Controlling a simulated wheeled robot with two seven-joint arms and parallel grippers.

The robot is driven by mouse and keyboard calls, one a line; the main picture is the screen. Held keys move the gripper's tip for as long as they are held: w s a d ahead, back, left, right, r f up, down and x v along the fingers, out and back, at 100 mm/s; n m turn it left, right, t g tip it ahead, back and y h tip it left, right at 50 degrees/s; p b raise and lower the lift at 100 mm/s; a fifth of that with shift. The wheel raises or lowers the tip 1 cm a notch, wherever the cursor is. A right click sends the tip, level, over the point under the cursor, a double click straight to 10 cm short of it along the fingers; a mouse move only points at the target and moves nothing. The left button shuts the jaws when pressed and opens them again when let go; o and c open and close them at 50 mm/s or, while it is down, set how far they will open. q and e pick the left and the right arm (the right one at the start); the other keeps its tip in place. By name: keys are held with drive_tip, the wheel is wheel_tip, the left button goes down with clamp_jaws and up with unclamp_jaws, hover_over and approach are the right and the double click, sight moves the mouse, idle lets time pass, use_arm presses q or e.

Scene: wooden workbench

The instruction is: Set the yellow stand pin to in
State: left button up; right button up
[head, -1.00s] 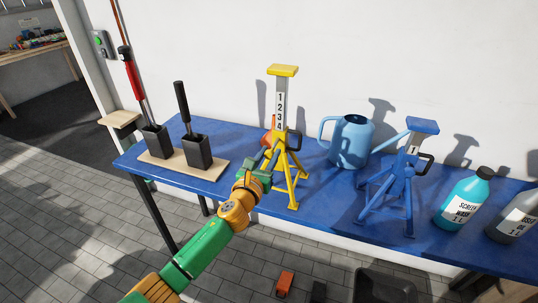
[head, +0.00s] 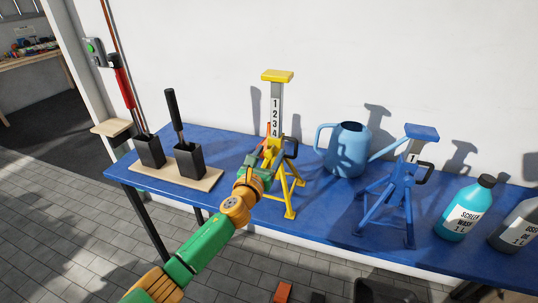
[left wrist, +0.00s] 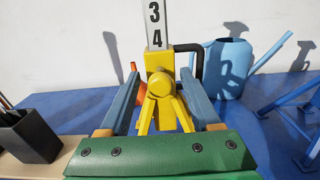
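The yellow stand (head: 277,78) stands upright on the blue bench, its grey column marked with numbers. A black bent handle, which looks like its pin, sticks out at the collar's right in the head view (head: 291,146) and in the left wrist view (left wrist: 188,48). My left gripper (head: 265,158) is at the stand's front left. In the left wrist view its two blue-grey fingers (left wrist: 160,95) are wide apart, with the yellow collar and a round yellow boss (left wrist: 160,84) showing between them. I cannot tell whether they touch it. How deep the pin sits is hidden. My right gripper is out of view.
An orange thing (left wrist: 138,66) is partly hidden left of the collar. A blue watering can (head: 349,150) and a blue stand (head: 400,185) are to the right, with bottles (head: 463,213) beyond. Black holders (head: 188,161) on a wooden board are to the left.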

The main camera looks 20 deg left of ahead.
use_arm(q)
drive_tip(key=shift+s, duration=0.4)
drive_tip(key=s, duration=0.6)
drive_tip(key=shift+s+a+p, duration=0.15)
drive_tip(key=shift+p, duration=0.25)
drive_tip(key=shift+f, duration=0.1)
